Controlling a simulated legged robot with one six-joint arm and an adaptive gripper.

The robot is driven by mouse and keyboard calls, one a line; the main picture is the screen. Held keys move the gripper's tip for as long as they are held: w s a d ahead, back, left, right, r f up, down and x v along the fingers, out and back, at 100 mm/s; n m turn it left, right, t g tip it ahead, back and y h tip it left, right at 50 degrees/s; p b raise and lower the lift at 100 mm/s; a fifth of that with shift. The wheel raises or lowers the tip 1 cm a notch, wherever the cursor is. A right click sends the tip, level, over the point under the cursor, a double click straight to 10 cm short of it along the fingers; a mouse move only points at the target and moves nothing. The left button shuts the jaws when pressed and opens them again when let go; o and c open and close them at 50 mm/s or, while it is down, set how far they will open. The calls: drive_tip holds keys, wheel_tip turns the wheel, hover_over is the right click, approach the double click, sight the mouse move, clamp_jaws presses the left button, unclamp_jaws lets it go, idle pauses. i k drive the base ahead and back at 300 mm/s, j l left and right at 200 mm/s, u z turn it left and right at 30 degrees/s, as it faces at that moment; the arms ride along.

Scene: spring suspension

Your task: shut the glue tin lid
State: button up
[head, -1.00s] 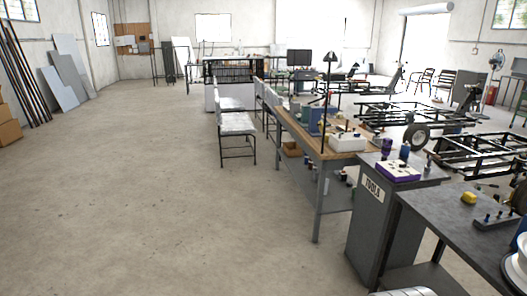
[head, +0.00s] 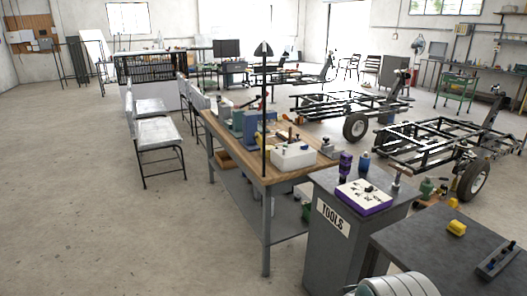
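I cannot make out a glue tin or its lid for certain. A dark purple can (head: 345,164) stands upright on the grey tools cabinet (head: 325,245), and a blue bottle (head: 364,163) stands beside it. They are too small to tell whether either is the tin. A rounded pale grey part of my own arm shows at the bottom edge. My gripper is not in view.
A purple-and-white box (head: 363,197) lies on the cabinet. A wooden-topped workbench (head: 283,174) with a white box (head: 293,156) stands behind. A dark table (head: 428,250) with a yellow object (head: 456,228) is at right. Open floor (head: 100,220) is on the left.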

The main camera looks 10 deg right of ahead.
sight(258, 137)
drive_tip(key=i+l+u, duration=0.15)
drive_tip(key=i, duration=0.2)
drive_tip(key=i+l+u, duration=0.15)
drive_tip(key=i, duration=0.2)
drive_tip(key=i+u, duration=0.25)
drive_tip(key=i, duration=0.3)
drive_tip(key=i+l+u, duration=0.1)
drive_tip(key=i+u, duration=0.15)
drive_tip(key=i, duration=0.25)
drive_tip(key=i+l+u, duration=0.2)
drive_tip(key=i, duration=0.3)
drive_tip(key=i+l+u, duration=0.25)
drive_tip(key=i, duration=0.25)
drive_tip(key=l, duration=0.1)
